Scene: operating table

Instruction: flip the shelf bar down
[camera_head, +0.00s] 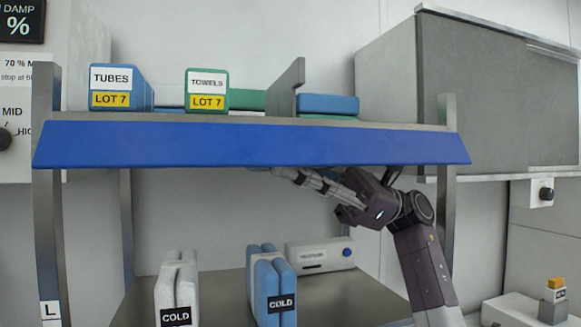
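The shelf bar (250,145) is a long blue panel along the front edge of the upper shelf. Its lower edge looks longer than its upper edge, so it seems to tilt out toward me at the bottom. My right gripper (283,172) is just under the bar's lower edge, right of its middle, with its fingers pointing left. The fingertips are partly hidden by the bar, so I cannot tell whether they touch it or how far apart they are. My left gripper is not in view.
On the upper shelf (440,122) stand a TUBES box (118,87), a TOWELS box (207,90) and a grey divider (286,88). Below are white (177,285) and blue (270,285) COLD packs and a white device (320,254). A grey cabinet (480,90) is at right.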

